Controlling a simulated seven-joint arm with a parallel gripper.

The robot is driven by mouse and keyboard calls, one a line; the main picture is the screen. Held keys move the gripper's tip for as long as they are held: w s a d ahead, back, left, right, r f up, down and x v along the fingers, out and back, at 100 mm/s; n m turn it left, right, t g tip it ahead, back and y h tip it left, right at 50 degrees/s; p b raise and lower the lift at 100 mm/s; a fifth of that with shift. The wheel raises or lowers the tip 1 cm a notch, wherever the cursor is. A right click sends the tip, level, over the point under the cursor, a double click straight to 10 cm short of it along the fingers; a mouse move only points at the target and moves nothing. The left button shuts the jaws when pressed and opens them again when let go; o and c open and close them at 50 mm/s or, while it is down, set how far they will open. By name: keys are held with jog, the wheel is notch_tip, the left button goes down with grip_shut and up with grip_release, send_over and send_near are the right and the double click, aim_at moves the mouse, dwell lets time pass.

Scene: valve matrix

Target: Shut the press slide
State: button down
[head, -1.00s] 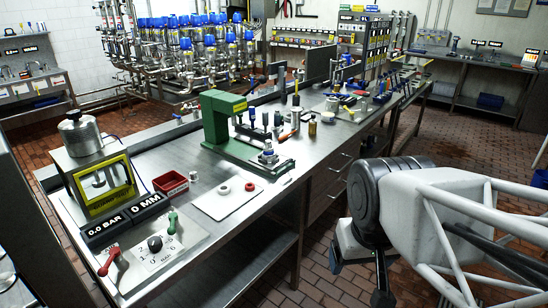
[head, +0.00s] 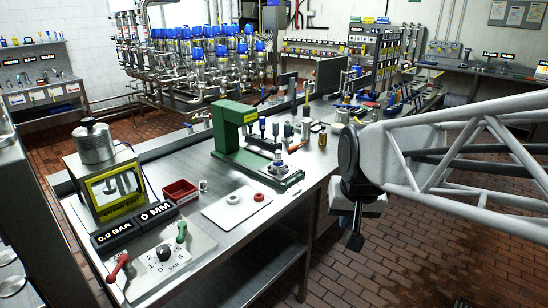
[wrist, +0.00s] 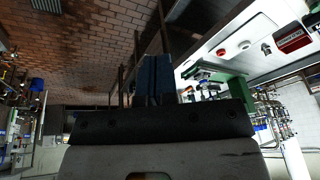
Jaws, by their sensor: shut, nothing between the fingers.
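A press with a yellow-framed window (head: 118,186) and a silver cylinder on top stands at the near left of the bench. A green press (head: 227,130) with a green base stands farther along. A metal fixture (head: 279,165) sits at the front end of that base. I cannot tell which part is the slide or how far open it is. My gripper (head: 355,241) hangs beside the bench's right edge, over the floor, touching neither press. Its shut, empty fingers show in the wrist view (wrist: 153,80).
Displays reading 0.0 BAR and 0 MM (head: 133,228) and a panel with a red lever (head: 118,267) and a green lever (head: 181,232) are at the near left. A red bin (head: 180,191) and a white mat (head: 222,213) with rings lie between the presses.

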jog(key=w+m+t, duration=0.1)
jog(key=w+m, duration=0.1)
jog(key=w, duration=1.3)
jog(key=m+t, duration=0.3)
jog(key=m, duration=0.1)
send_near(290, 171)
jog(key=v, duration=0.4)
jog(key=shift+d+r+y, duration=0.1)
jog(key=shift+d+y, duration=0.2)
jog(key=shift+d, duration=0.1)
jog(key=shift+w, duration=0.1)
jog(key=shift+x, duration=4.95)
jog(key=shift+a, duration=0.15)
